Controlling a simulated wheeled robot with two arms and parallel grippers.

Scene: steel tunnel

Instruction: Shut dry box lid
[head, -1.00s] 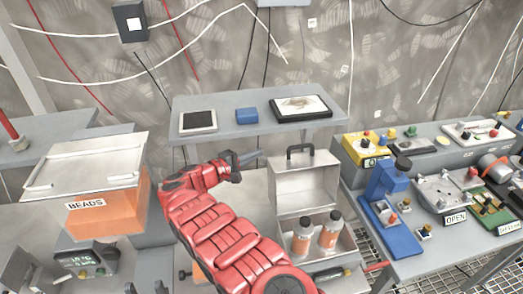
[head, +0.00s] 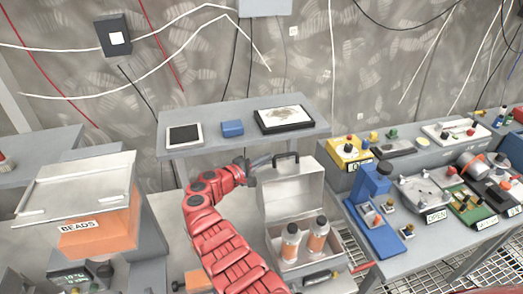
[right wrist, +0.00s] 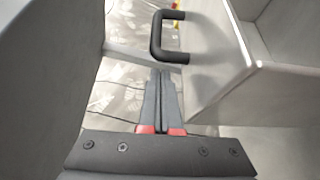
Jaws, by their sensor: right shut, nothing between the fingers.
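The dry box is an open grey metal case; its lid (head: 290,195) stands upright at the back, with a dark handle (head: 285,157) on its top edge. Two orange-and-grey bottles (head: 303,240) stand in the box body (head: 312,268). My right gripper (head: 262,161) is shut and empty at the lid's upper left corner, close to the handle. In the right wrist view its closed fingers (right wrist: 162,98) point past the lid (right wrist: 208,72), with the handle (right wrist: 170,42) just ahead. I cannot tell whether they touch the lid. My left gripper is not in view.
A shelf (head: 215,141) with a tablet, a blue box and a framed tray is behind. An orange BEADS box (head: 100,232) stands at left. A bench (head: 385,240) with blue and yellow devices is at right, close to the dry box.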

